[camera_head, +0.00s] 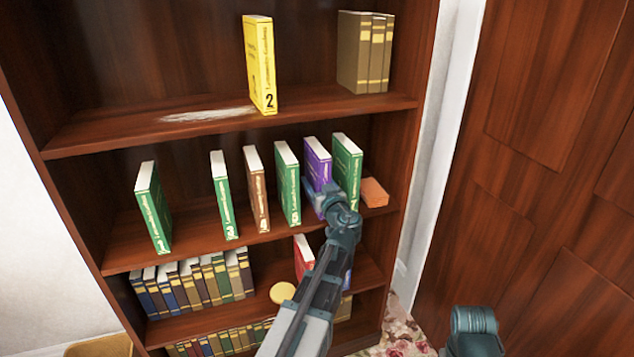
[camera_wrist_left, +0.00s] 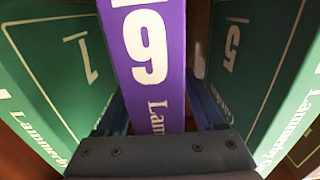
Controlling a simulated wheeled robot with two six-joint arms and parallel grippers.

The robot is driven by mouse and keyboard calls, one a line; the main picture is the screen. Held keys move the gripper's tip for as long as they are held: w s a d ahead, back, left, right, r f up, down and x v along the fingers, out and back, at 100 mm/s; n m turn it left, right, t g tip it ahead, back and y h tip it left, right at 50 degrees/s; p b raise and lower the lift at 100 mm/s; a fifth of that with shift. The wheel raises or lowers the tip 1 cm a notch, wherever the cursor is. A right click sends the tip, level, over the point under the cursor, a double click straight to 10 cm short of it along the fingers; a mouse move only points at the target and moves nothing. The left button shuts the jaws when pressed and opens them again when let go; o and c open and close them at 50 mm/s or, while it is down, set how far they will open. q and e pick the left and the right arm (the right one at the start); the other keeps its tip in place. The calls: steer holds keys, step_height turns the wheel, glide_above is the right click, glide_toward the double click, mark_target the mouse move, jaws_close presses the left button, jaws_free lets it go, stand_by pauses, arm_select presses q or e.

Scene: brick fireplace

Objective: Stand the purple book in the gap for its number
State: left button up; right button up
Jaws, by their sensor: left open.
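The purple book (camera_head: 317,160) stands upright on the middle shelf (camera_head: 190,243), between two green books. Its spine fills the middle of the left wrist view (camera_wrist_left: 148,60), where its number looks like a 9; that view seems upside down, so it reads as 6. The green book to its left (camera_head: 288,180) appears numbered 5, and the one to its right (camera_head: 347,165) seems to be 7. My left gripper (camera_head: 322,198) is open at the lower spine, with one finger on each side of the purple book. My right gripper is not in view.
Left on this shelf stand a green book (camera_head: 152,205), another green book (camera_head: 223,195) and a brown book (camera_head: 256,188), with gaps. An orange block (camera_head: 374,192) lies at right. A yellow book numbered 2 (camera_head: 260,65) stands above. A wooden door (camera_head: 545,150) is right.

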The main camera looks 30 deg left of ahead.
arm_select(q)
steer(key=shift+r+p, duration=0.25)
steer(key=shift+p, duration=0.05)
steer(key=v, duration=1.2)
steer(key=shift+f, duration=0.1)
